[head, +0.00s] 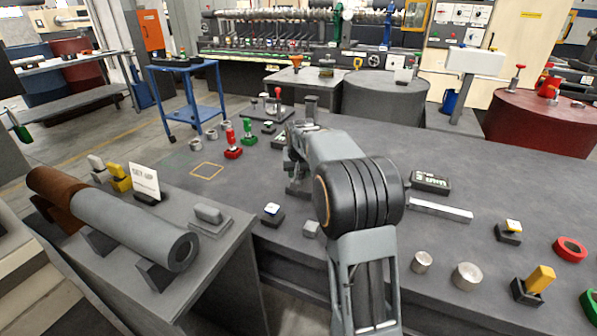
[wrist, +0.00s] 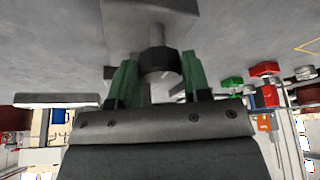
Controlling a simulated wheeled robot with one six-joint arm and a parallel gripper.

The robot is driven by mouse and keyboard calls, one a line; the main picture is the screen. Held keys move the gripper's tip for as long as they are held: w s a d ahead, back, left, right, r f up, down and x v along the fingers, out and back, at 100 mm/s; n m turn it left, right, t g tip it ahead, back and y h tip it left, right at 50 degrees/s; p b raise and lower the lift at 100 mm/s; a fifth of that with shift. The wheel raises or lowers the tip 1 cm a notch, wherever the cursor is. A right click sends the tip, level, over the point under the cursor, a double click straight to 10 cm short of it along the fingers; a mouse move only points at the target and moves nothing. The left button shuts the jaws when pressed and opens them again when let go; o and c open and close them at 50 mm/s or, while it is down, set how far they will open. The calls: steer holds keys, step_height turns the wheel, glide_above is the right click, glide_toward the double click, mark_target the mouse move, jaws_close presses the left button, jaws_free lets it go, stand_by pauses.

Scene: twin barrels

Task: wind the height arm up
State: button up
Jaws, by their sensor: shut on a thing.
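In the wrist view, a black ring-shaped knob (wrist: 160,62) sits on a short grey shaft (wrist: 156,35) that comes out of a grey block (wrist: 140,10). My gripper (wrist: 160,80) has its two green fingers on either side of the knob and is shut on it. In the head view, my gripper (head: 297,155) is at the middle of the dark bench, mostly hidden behind my own arm. A grey upright post (head: 311,106) stands just behind it. I cannot tell which part is the height arm, or how high it stands.
A red clamp-like piece (head: 233,148) and a green one (head: 248,135) stand left of my gripper. A black labelled box (head: 430,182) and a pale bar (head: 440,209) lie to its right. A brown and grey roller (head: 120,220) lies on the left bench.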

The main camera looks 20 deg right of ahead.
steer(key=m+p, duration=0.1)
steer(key=m, duration=0.1)
steer(key=m+g+h, duration=0.1)
steer(key=m, duration=0.1)
steer(key=shift+a+m+h+p, duration=0.15)
steer(key=shift+m+h+p, duration=0.15)
steer(key=shift+m+p, duration=0.1)
steer(key=m, duration=0.2)
steer(key=m+g, duration=0.1)
steer(key=m, duration=0.1)
steer(key=shift+w+m+g+h+p, duration=0.15)
steer(key=shift+m+g+h+p, duration=0.15)
steer(key=shift+h+p, duration=0.1)
steer(key=shift+m, duration=0.3)
steer(key=o, duration=0.9)
steer(key=shift+o, duration=0.2)
steer(key=p+v, duration=0.2)
steer(key=v, duration=1.2)
